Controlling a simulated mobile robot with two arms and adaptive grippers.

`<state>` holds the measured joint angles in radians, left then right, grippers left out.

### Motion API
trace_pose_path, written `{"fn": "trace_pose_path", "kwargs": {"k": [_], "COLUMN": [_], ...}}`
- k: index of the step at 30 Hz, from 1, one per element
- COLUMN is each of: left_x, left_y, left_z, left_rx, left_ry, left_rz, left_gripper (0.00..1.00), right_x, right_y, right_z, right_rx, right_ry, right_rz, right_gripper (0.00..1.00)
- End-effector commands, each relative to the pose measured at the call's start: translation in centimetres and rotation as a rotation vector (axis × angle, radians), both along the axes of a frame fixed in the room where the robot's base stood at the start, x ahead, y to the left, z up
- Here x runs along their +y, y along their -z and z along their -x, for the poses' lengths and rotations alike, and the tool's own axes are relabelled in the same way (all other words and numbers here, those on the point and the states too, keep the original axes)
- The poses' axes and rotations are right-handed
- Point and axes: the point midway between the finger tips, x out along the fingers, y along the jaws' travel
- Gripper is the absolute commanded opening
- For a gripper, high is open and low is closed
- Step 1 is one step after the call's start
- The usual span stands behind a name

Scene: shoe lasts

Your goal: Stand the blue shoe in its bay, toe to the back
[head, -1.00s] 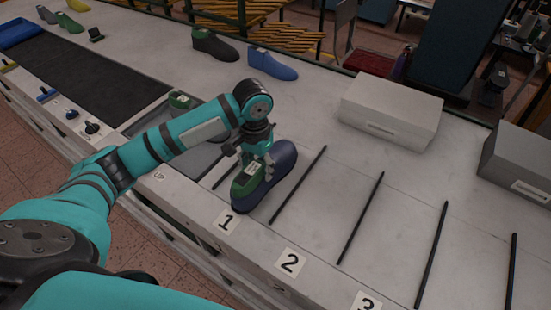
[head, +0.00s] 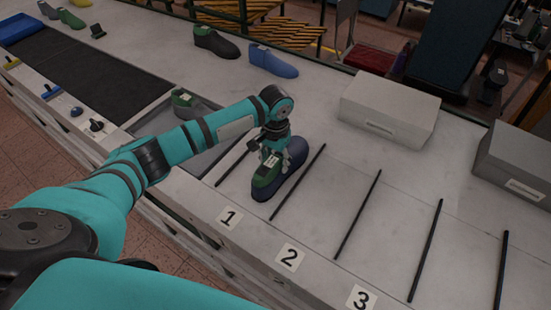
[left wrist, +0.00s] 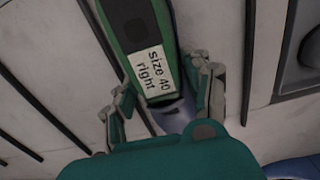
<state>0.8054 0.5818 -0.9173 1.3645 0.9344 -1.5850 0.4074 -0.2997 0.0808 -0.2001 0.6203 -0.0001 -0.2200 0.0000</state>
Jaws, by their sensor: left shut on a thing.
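The blue shoe (head: 292,180) is dark blue with a green last (head: 265,176) in its opening. My left gripper (head: 272,160) is shut on it from above, around its middle. The shoe is level between the two black rods of bay 1, close to the right rod (head: 299,181). Its heel is towards the front number plate (head: 229,217) and its toe points to the back. I cannot tell whether its sole touches the table. In the left wrist view the fingers (left wrist: 160,105) flank the shoe, and the last's label (left wrist: 149,72) reads "size 40 right". My right gripper is out of view.
More black rods divide the bays to the right, such as one by plate 2 (head: 357,215). A white box (head: 390,112) and a grey box (head: 515,165) stand behind. A brighter blue shoe (head: 272,62) and a dark shoe (head: 215,42) lie at the back. A recessed tray holds another green-topped shoe (head: 185,100).

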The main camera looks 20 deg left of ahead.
Motion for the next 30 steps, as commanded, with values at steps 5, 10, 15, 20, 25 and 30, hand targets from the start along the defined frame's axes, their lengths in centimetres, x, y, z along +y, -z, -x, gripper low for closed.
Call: {"fn": "trace_pose_path", "kwargs": {"k": [5,10,15,20,25,30], "left_x": [0.0,0.0,0.0,0.0,0.0,0.0], "left_y": [-0.1,0.2,0.2,0.0,-1.7,-5.3], "left_z": [-0.1,0.0,0.0,0.0,-0.1,-0.2], "left_rx": [-0.004,0.0,0.0,-0.001,-0.004,-0.006], "left_ry": [-0.001,-0.001,-0.001,0.0,-0.001,0.0], "left_rz": [0.002,0.0,0.0,0.0,0.001,0.001], "left_gripper": [0.0,0.68,0.73,0.73,0.73,0.73], "right_x": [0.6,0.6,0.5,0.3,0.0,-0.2], "right_y": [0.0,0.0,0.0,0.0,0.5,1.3], "right_z": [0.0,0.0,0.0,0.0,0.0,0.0], "right_rx": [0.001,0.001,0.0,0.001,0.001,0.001], "right_ry": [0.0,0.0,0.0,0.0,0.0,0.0], "right_rz": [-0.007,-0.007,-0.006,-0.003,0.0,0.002], "right_gripper": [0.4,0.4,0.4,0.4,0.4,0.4]}}
